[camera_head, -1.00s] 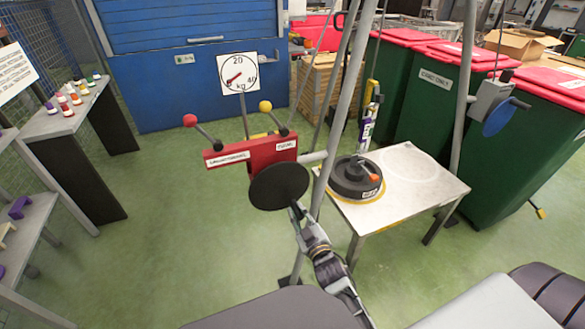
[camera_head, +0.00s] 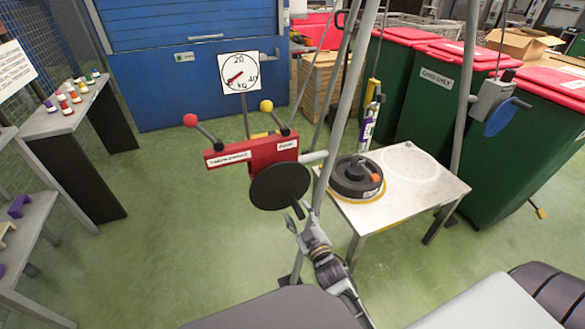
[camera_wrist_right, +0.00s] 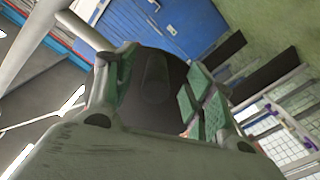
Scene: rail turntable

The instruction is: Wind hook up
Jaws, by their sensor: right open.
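A red winch box (camera_head: 250,152) with two levers, one red-knobbed and one yellow-knobbed, carries a black disc (camera_head: 279,187) on its front. A short dark handle (camera_head: 298,210) sticks out at the disc's lower right. My right gripper (camera_head: 302,224) is open just below the handle, apart from it as far as I can tell. In the right wrist view the disc (camera_wrist_right: 150,88) and handle (camera_wrist_right: 157,70) show between the spread fingers (camera_wrist_right: 160,95). The hook gear (camera_head: 371,105), yellow above and purple-white below, hangs above the black weight (camera_head: 356,177); the hook tip is unclear. My left gripper is out of view.
The weight sits on a pale table (camera_head: 420,197) behind the metal poles (camera_head: 345,100). A dial (camera_head: 238,73) stands behind the winch. A second winch with a blue disc (camera_head: 499,118) is at right, before green bins (camera_head: 445,100).

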